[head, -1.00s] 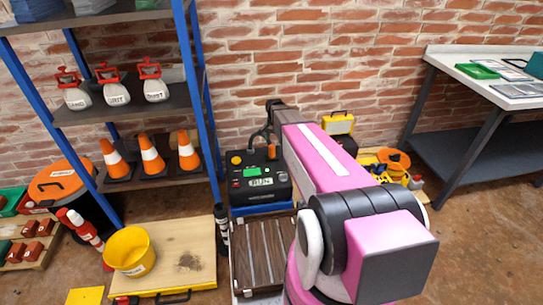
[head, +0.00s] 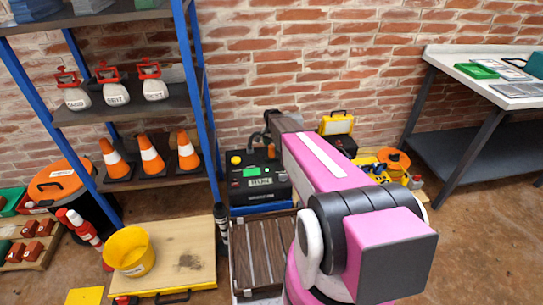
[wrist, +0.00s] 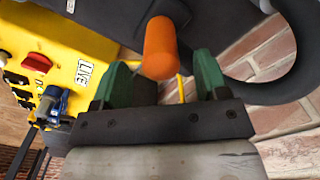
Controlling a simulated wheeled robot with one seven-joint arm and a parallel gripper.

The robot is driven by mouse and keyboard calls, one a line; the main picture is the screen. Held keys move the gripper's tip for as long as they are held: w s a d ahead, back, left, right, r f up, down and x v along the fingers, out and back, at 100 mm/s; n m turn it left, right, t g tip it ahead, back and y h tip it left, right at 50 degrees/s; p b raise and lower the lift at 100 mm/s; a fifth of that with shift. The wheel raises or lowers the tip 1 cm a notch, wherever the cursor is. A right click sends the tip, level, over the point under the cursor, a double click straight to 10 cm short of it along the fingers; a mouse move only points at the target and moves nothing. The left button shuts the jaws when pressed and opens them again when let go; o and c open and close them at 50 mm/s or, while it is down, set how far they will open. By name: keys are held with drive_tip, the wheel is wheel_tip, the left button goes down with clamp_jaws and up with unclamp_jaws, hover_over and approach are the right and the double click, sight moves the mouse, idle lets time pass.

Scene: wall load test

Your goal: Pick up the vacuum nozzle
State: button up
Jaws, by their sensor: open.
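In the wrist view an orange cylindrical piece (wrist: 160,50), which looks like the grip of the vacuum nozzle, sticks out of a dark body. My gripper (wrist: 158,80) has its two green fingers apart, one on each side of the orange piece's near end. I cannot tell whether either finger touches it. A thick black hose (wrist: 262,88) curves on the right. In the head view the orange piece (head: 271,152) shows small beside the black machine (head: 258,182). My gripper's fingers are hidden there behind my pink arm.
The brick wall (head: 300,65) is right behind. A shelf (head: 130,105) with cones stands left, a bench (head: 470,70) right.

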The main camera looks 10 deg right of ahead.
sight(272, 150)
wheel_tip(272, 150, down, 4)
drive_tip(key=shift+a+r, duration=0.1)
drive_tip(key=c, duration=1.1)
wheel_tip(272, 150, up, 4)
drive_tip(key=shift+s+r, duration=0.1)
drive_tip(key=shift+r, duration=0.15)
drive_tip(key=s+a+r, duration=0.6)
drive_tip(key=s+a, duration=0.2)
drive_tip(key=shift+s+r, duration=0.2)
drive_tip(key=shift+r, duration=0.1)
